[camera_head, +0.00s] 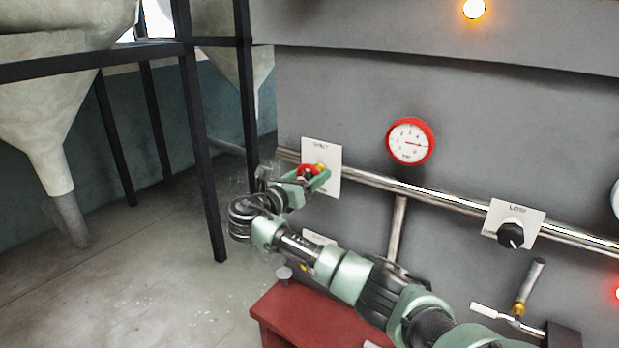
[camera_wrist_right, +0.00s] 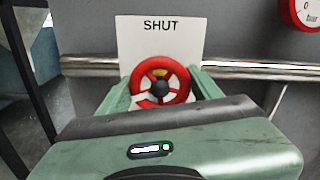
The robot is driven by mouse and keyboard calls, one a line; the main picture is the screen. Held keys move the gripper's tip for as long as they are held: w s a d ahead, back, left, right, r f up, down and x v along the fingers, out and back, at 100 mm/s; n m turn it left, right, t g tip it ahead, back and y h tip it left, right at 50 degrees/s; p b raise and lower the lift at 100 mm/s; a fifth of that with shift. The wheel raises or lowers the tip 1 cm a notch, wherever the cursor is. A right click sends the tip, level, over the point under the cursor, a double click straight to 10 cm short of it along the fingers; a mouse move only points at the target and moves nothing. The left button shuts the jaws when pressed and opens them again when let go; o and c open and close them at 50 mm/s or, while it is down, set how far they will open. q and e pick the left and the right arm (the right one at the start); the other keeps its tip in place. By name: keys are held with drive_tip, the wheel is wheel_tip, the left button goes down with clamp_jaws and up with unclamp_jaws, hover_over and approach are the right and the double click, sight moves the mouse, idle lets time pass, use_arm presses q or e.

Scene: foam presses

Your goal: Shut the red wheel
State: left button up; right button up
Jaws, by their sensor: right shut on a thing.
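The red wheel (camera_head: 308,171) sits on a pipe in front of a white plate (camera_head: 333,159) on the grey machine wall. In the right wrist view the red wheel (camera_wrist_right: 160,84) shows a dark hub and a yellow mark near its top, under a plate reading SHUT (camera_wrist_right: 161,35). My right gripper (camera_head: 316,178) is at the wheel. In the wrist view its green fingers (camera_wrist_right: 160,92) stand on the left and right of the rim, shut on it. My left gripper is not in view.
A red-rimmed gauge (camera_head: 410,142) is above the pipe (camera_head: 440,197). A black knob (camera_head: 510,236) on a labelled plate and a lever valve (camera_head: 521,288) are at right. A red box (camera_head: 312,318) stands below my arm. Black frame posts (camera_head: 203,150) stand at left.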

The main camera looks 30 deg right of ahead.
drive_tip(key=m+b, duration=0.2)
drive_tip(key=m, duration=0.2)
drive_tip(key=shift+f, duration=0.15)
drive_tip(key=m+b, duration=0.4)
drive_tip(key=m, duration=0.1)
drive_tip(key=shift+f+m, duration=0.1)
drive_tip(key=shift+m, duration=0.3)
drive_tip(key=m+b, duration=0.9)
drive_tip(key=shift+f, duration=0.1)
drive_tip(key=shift+m+b, duration=1.5)
drive_tip(key=shift+m, duration=0.3)
drive_tip(key=o, duration=1.1)
drive_tip(key=shift+o, duration=1.4)
drive_tip(key=shift+s+r, duration=0.15)
drive_tip(key=shift+r, duration=0.1)
